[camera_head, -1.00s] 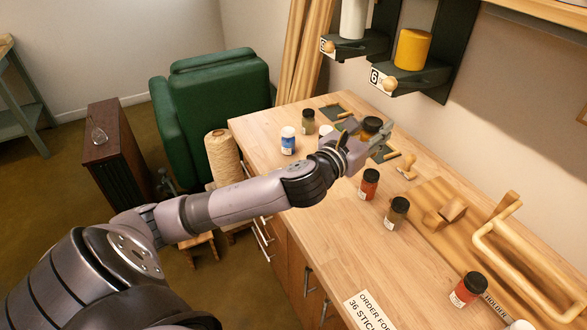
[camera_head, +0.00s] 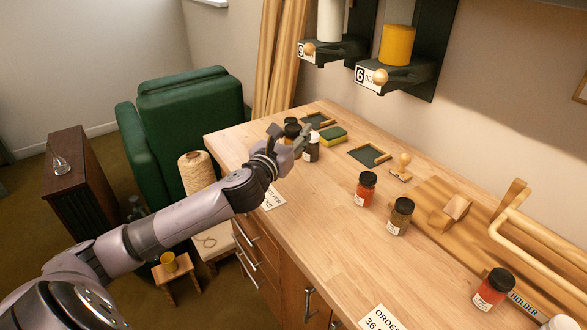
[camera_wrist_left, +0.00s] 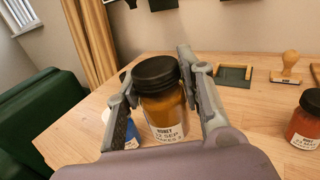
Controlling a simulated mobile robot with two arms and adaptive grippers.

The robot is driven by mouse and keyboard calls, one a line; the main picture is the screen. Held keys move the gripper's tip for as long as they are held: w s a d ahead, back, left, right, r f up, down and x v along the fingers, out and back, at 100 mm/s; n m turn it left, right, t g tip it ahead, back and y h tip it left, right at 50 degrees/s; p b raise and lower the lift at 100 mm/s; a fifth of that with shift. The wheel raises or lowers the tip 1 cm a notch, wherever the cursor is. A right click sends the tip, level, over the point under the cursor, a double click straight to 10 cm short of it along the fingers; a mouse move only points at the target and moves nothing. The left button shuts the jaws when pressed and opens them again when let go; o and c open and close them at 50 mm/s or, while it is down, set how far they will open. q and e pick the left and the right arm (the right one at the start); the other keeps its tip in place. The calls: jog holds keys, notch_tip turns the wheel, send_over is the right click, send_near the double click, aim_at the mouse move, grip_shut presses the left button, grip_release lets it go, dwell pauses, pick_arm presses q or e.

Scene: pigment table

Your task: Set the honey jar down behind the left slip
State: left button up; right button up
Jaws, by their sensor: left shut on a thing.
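My left gripper (camera_head: 289,136) is shut on the honey jar (camera_wrist_left: 163,108), an amber jar with a black lid and a white label. In the wrist view it stands roughly upright between the two fingers (camera_wrist_left: 160,95). Its base is hidden, so I cannot tell whether it touches the table. In the head view only its dark lid (camera_head: 291,131) shows clearly. The left slip (camera_head: 273,199), white paper, lies near the table's front edge, partly covered by my left arm; the gripper is beyond it. Another slip (camera_head: 380,319) lies at the bottom. My right gripper is not in view.
A blue jar (camera_wrist_left: 118,130) shows beside the left finger in the wrist view. A red jar (camera_head: 365,190) stands right; the table between is clear.

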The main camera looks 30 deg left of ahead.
pick_arm(q)
notch_tip(320, 180, down, 5)
jog(key=shift+r+b, duration=0.2)
jog(key=shift+b, duration=0.1)
jog(key=shift+f+b, duration=0.4)
jog(key=shift+f, duration=1.65)
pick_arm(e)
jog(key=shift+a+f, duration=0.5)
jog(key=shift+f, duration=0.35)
pick_arm(q)
jog(key=shift+f, duration=0.15)
jog(key=o, duration=1.2)
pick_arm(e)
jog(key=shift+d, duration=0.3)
